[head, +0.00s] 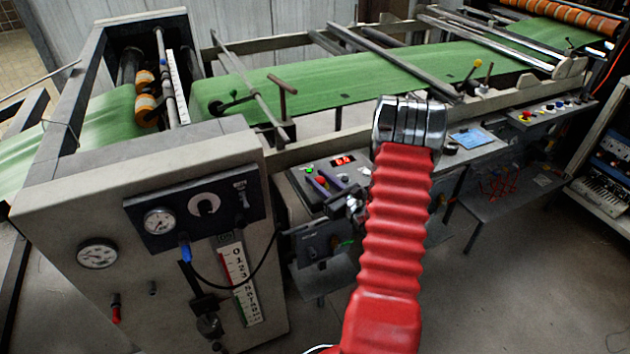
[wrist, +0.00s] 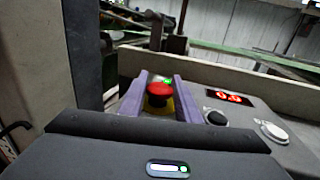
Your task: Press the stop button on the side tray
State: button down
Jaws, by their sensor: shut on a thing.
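The stop button is a red mushroom head on a yellow base on the grey side tray (head: 300,183). It shows small in the head view (head: 321,180) and large in the wrist view (wrist: 158,93). My gripper (wrist: 160,80) has its two purple fingers on either side of the red head, one to the left and one to the right, shut on it. In the head view, my gripper (head: 324,183) is low over the tray, partly hidden by my red arm. Whether the button is pushed in cannot be told.
A red digital display (wrist: 230,97), a black knob (wrist: 215,117) and a pale round button (wrist: 272,131) are right of the fingers. A green light (head: 308,170) is beyond the button. A machine frame (head: 150,165) with gauges stands left; green sheet (head: 400,75) runs behind.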

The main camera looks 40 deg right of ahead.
jog(key=shift+f, duration=0.25)
jog(key=c, duration=1.3)
grip_release()
jog(key=shift+r, duration=0.1)
jog(key=s, duration=1.3)
jog(key=shift+s+a, duration=0.4)
jog(key=shift+a, duration=0.05)
